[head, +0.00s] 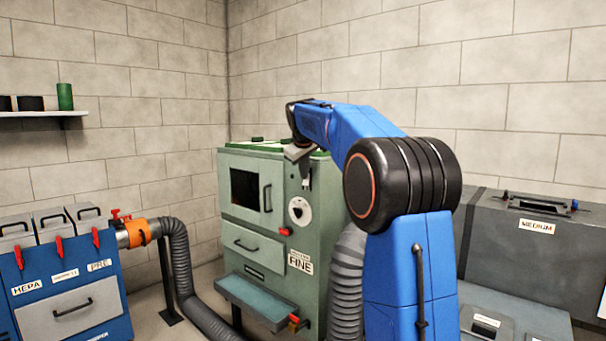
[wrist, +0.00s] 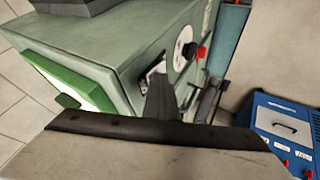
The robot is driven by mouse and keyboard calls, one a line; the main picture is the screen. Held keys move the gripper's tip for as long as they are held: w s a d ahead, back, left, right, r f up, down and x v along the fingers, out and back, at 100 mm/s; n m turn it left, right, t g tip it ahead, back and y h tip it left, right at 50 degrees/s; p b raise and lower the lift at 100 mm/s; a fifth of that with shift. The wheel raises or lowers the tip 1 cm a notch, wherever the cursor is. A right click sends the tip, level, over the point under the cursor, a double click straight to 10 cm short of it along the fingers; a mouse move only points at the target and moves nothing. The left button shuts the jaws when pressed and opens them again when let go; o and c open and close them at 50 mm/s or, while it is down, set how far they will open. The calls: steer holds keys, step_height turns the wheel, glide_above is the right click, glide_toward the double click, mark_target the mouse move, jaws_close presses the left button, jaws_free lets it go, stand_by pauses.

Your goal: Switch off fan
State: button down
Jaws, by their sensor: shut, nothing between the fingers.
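A green cabinet labelled FINE (head: 262,225) stands in the corner in the head view. My gripper (head: 306,182) is shut and empty, just above the dial, close to the panel. In the wrist view, my gripper's dark fingers (wrist: 160,85) lie over a small pale plate (wrist: 152,74) on the panel, partly hiding it. Contact cannot be told. The dial (wrist: 183,45) and red knob (wrist: 201,52) show beyond the fingertips. Which control is the fan switch is unclear.
A blue HEPA unit (head: 75,297) with red clamps stands at left. A grey hose (head: 181,265) runs along the floor, and another hose (head: 347,280) stands beside the cabinet. A dark MEDIUM box (head: 530,255) is at right. A green lid (wrist: 70,90) shows in the wrist view.

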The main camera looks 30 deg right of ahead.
steer(key=shift+r, duration=0.1)
steer(key=shift+r, duration=0.65)
steer(key=a+v, duration=0.1)
steer(key=v, duration=1.1)
steer(key=shift+w, duration=0.2)
steer(key=shift+s+a+f, duration=0.1)
steer(key=shift+a+f, duration=0.05)
